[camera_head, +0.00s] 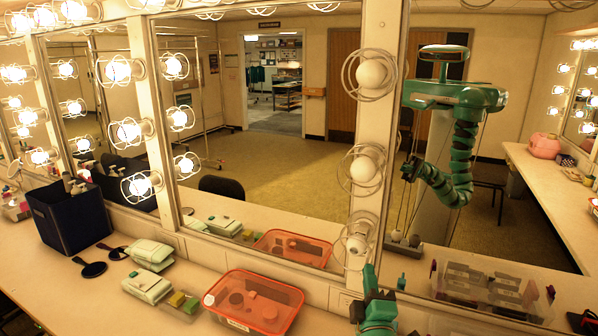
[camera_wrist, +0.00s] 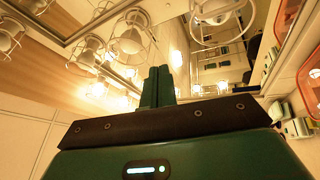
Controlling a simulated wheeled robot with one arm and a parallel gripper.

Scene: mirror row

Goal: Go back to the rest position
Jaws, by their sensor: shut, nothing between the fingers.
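My gripper (camera_head: 370,272) is green and shows at the bottom edge of the head view, right of centre. It is just below the lowest pale bulb (camera_head: 356,238) on the mirror post, over the counter's back edge. In the wrist view its two green fingers (camera_wrist: 158,82) are closed together with nothing between them. They point up toward the mirror frame and caged bulbs. Whether they touch anything cannot be told. My teal arm is reflected in the right mirror (camera_head: 440,150).
A clear tray (camera_head: 487,293) is at right. Caged bulbs (camera_head: 368,74) jut from the posts.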

